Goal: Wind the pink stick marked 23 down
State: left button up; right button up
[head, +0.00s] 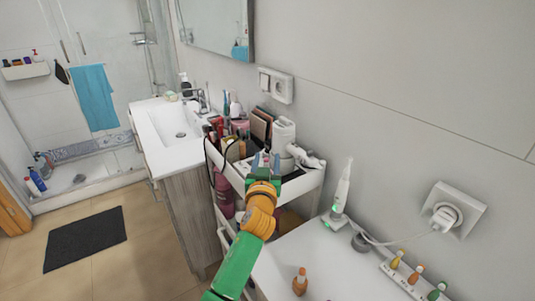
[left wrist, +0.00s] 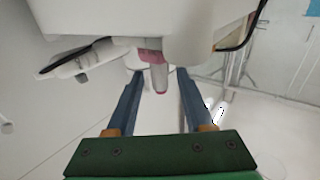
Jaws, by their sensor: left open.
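My left gripper (head: 264,162) is over the top tray of the white cart (head: 298,186), its arm reaching in from the bottom. In the left wrist view, my left gripper (left wrist: 158,73) is open, with one blue finger on each side. A small stick with a pink band and a greyish body (left wrist: 158,76) shows between the fingertips, with a gap on both sides. I cannot read a number on it, and I cannot tell how deep it sits between the fingers. In the head view the gripper mostly hides this spot. My right gripper is not in view.
An electric toothbrush (head: 341,188) stands on the white counter (head: 310,255), near an orange bottle (head: 300,281). The wall is close behind.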

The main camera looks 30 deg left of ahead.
pick_arm(q)
jog(key=shift+w+a+f, duration=0.25)
jog(key=shift+w+a, duration=0.15)
jog(key=shift+w, duration=0.2)
jog(key=shift+w+a+f, duration=0.2)
jog(key=shift+w+a, duration=0.15)
jog(key=shift+w, duration=0.25)
jog(key=shift+w+a+f, duration=0.15)
jog(key=shift+w, duration=0.15)
jog(key=shift+s, duration=0.25)
jog(key=shift+s+d+r, duration=0.1)
jog(key=shift+d+r, duration=0.15)
jog(key=shift+r, duration=0.05)
jog(key=shift+c, duration=1.3)
grip_shut()
jog(key=shift+f, duration=0.1)
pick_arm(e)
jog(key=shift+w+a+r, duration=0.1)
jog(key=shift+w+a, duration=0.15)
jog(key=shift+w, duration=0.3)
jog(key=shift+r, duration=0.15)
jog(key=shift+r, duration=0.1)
